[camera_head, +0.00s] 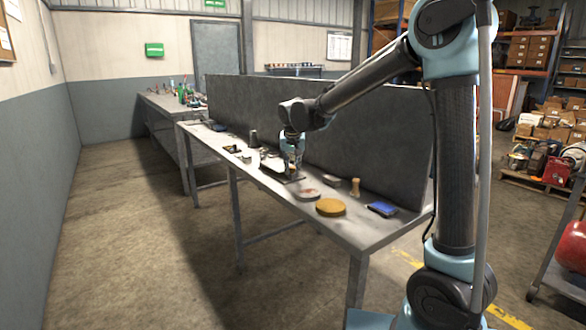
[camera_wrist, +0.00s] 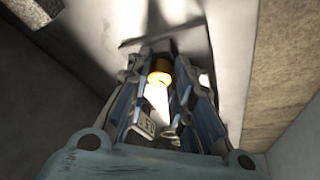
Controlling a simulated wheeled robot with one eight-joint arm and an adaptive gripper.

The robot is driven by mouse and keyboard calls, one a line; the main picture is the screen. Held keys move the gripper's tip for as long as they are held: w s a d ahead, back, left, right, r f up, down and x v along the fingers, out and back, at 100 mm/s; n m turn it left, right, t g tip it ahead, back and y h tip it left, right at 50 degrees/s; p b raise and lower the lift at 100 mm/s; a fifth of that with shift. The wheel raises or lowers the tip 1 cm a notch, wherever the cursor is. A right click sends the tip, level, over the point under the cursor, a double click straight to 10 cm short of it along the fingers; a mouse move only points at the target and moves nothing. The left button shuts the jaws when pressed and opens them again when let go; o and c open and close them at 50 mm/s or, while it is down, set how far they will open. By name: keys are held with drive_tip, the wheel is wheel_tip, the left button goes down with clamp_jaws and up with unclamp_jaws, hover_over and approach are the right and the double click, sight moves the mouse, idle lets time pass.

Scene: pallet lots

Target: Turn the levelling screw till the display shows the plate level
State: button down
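My gripper (camera_head: 291,172) points down at a small device on the long grey bench in the head view. In the wrist view its two fingers (camera_wrist: 161,80) stand on either side of a brass-coloured round knob (camera_wrist: 160,77), which looks like the levelling screw. The knob lies between the finger ends; I cannot tell whether both fingers touch it. A small display (camera_wrist: 144,122) shows partly between the fingers; its dark characters are too small and covered to read surely. A bright pale surface, perhaps the plate, lies beneath the knob. The gripper hides most of the device in the head view.
On the bench (camera_head: 338,234), a round yellow-brown object (camera_head: 330,207), a blue box-like object (camera_head: 382,209) and a wooden peg-like object (camera_head: 355,187) stand right of the gripper. Several small items lie left of it. A tall grey panel (camera_head: 375,135) runs along the back.

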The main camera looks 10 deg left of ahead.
drive_tip(key=shift+d+n, duration=0.1)
drive_tip(key=shift+n, duration=0.2)
drive_tip(key=n, duration=0.2)
drive_tip(key=n+g+y, duration=0.1)
drive_tip(key=n, duration=0.1)
drive_tip(key=n+y, duration=0.1)
drive_tip(key=n, duration=0.1)
drive_tip(key=shift+w+d, duration=0.2)
drive_tip(key=shift+d, duration=0.05)
drive_tip(key=n+g, duration=0.1)
drive_tip(key=n, duration=0.2)
drive_tip(key=shift+w+n+y, duration=0.15)
drive_tip(key=shift+n+y, duration=0.15)
drive_tip(key=shift+y, duration=0.1)
drive_tip(key=shift+w+n+g, duration=0.1)
drive_tip(key=shift+n+g, duration=0.7)
drive_tip(key=shift+n, duration=0.8)
drive_tip(key=shift+y, duration=0.3)
drive_tip(key=c, duration=1.5)
unclamp_jaws()
drive_tip(key=shift+w, duration=0.1)
drive_tip(key=shift+o, duration=0.4)
